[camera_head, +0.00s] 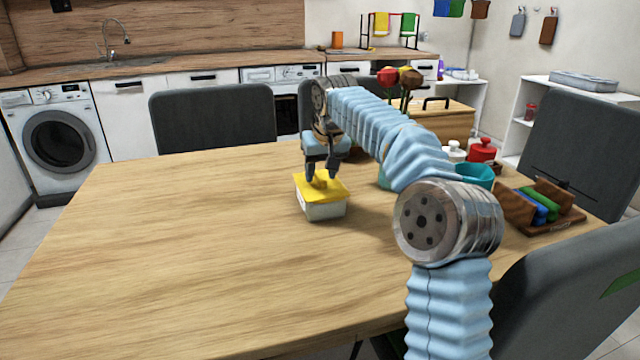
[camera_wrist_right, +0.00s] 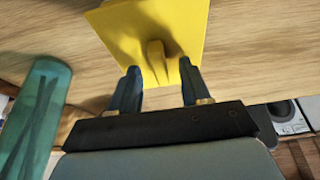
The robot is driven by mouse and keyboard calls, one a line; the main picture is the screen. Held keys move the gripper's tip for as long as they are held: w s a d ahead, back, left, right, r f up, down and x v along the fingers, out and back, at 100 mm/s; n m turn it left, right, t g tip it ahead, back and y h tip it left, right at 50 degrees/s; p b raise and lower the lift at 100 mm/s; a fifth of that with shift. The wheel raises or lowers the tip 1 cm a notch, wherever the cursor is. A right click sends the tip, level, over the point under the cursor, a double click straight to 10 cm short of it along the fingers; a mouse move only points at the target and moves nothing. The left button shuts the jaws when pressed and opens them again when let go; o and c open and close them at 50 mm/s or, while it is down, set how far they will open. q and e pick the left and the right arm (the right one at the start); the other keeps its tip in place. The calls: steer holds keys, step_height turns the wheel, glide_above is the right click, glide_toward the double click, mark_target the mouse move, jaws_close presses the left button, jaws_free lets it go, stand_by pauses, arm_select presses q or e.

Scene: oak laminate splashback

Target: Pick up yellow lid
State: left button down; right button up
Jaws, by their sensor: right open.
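The yellow lid (camera_head: 334,189) lies on a small white box (camera_head: 322,210) on the wooden table. Its raised handle shows in the right wrist view, where the lid (camera_wrist_right: 186,32) fills the top middle. My right gripper (camera_head: 322,175) is right above the lid, pointing down, with its fingers around the handle area. In the right wrist view the open fingertips (camera_wrist_right: 158,78) stand on either side of the handle with a gap to it. The lid hides most of the box in the wrist view. My left gripper is not in view.
A teal cup (camera_head: 476,174), red-lidded jar (camera_head: 482,150) and wooden rack (camera_head: 540,215) stand on the right of the table. A teal vessel (camera_wrist_right: 38,115) is close beside my right gripper. The table's left and front (camera_head: 180,260) are clear.

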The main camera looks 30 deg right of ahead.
steer(key=shift+w+f, duration=0.1)
steer(key=shift+f, duration=0.2)
jaws_close()
